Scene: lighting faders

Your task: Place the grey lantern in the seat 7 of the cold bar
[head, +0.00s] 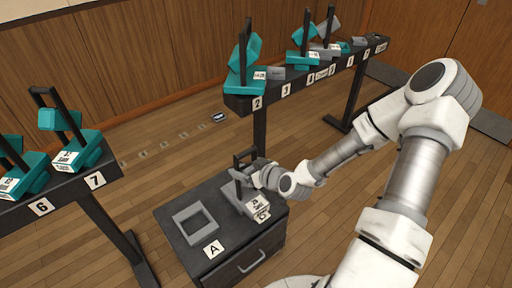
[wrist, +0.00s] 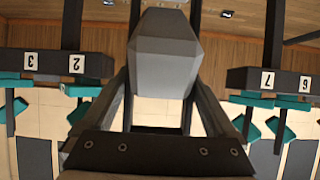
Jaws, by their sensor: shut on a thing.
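The grey lantern (head: 236,192), with a dark upright yoke and a white printed label, is at the right side of the cabinet top. My gripper (head: 262,176) is shut on it. In the wrist view the grey lantern (wrist: 165,55) fills the space between my fingers (wrist: 165,100). I cannot tell whether its base touches the cabinet. A bar with seat labels 6 and 7 (head: 95,180) stands at the left, with a teal lantern behind the 7. A second bar (head: 270,100) runs back at the right; its far numbers are too small to read surely. No name marks either bar as cold.
The dark cabinet (head: 185,250), labelled A, has a drawer handle and an empty grey square frame (head: 194,224) on top. Teal and grey lanterns stand along the right bar. A small dark device (head: 219,117) lies on the wooden floor between the bars.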

